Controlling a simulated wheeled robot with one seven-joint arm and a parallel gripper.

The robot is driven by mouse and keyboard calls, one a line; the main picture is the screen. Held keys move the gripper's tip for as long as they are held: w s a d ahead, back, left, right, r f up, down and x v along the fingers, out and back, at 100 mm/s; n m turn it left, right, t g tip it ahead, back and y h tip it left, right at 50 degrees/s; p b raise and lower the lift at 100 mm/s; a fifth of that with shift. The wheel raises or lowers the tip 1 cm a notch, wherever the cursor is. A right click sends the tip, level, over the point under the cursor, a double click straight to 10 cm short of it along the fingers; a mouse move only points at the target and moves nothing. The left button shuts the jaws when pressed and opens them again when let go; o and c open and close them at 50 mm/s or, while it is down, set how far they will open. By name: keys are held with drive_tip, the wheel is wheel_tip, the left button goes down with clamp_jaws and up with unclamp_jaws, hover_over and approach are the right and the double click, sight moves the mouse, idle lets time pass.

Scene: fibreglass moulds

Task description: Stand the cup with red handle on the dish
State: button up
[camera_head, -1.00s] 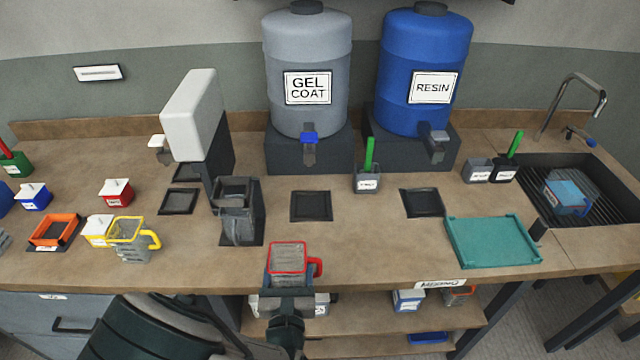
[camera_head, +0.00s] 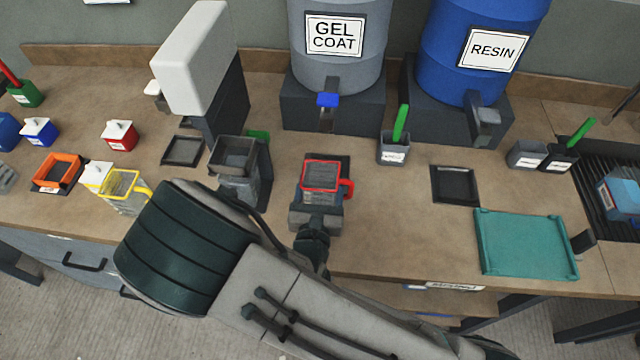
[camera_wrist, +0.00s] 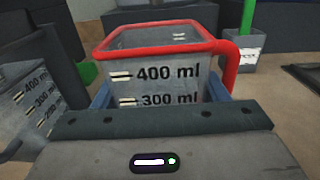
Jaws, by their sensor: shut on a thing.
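The clear measuring cup with red rim and red handle (camera_head: 322,177) is upright in my gripper (camera_head: 317,204). In the wrist view the cup (camera_wrist: 165,78) shows its 400 ml and 300 ml marks between the blue fingers of my gripper (camera_wrist: 163,102). The cup is in front of and partly over a dark square dish (camera_head: 343,160) below the gel coat tap, hiding most of it. Whether its base touches anything is hidden. Similar dark square dishes lie at the left (camera_head: 183,150) and right (camera_head: 455,184); which one is the task's dish, I cannot tell.
A grey jug (camera_head: 236,165) stands close left of the held cup. A yellow-handled cup (camera_head: 122,190) is farther left. A grey pot with a green stick (camera_head: 393,152) stands behind right. A teal tray (camera_head: 525,244) lies at the right. Counter between cup and right dish is clear.

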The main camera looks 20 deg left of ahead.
drive_tip(key=shift+f+x, duration=0.15)
drive_tip(key=shift+x, duration=2.6)
drive_tip(key=shift+f+x, duration=0.2)
drive_tip(key=shift+x, duration=2.5)
drive_tip(key=shift+f+b, duration=0.75)
drive_tip(key=shift+f, duration=0.15)
drive_tip(key=shift+f, duration=0.3)
drive_tip(key=o, duration=1.1)
drive_tip(key=shift+c, duration=0.2)
